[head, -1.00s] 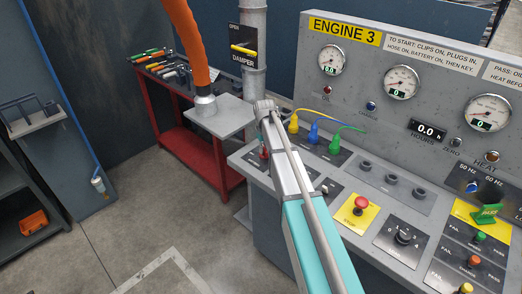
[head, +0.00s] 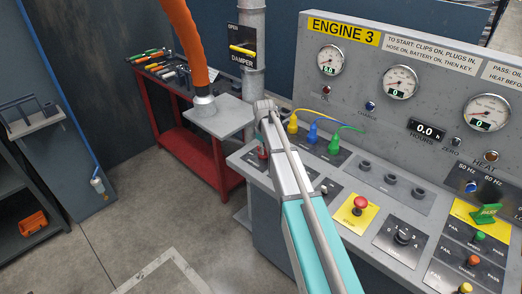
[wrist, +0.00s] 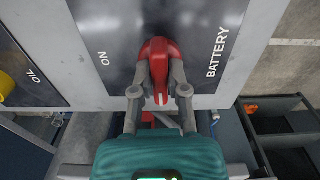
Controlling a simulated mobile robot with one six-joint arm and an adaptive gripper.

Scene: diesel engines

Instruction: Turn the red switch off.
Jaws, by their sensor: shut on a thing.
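The red switch (wrist: 160,52) is in the upper middle of the wrist view, on a dark plate lettered ON at left and BATTERY at right. Its handle points toward my gripper, down in the picture, with a white mark near its end. My gripper (wrist: 160,76) is shut on the handle, one finger on each side. The OFF lettering does not show. In the head view only a small bit of the red switch (head: 263,153) shows beside my arm, which hides most of its plate.
Yellow, blue and green plugs (head: 312,133) with cables sit just right of my arm. A red stop button (head: 360,203) and a rotary knob (head: 403,236) are nearer on the console. An orange hose (head: 190,45) hangs at left above a red bench (head: 190,146).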

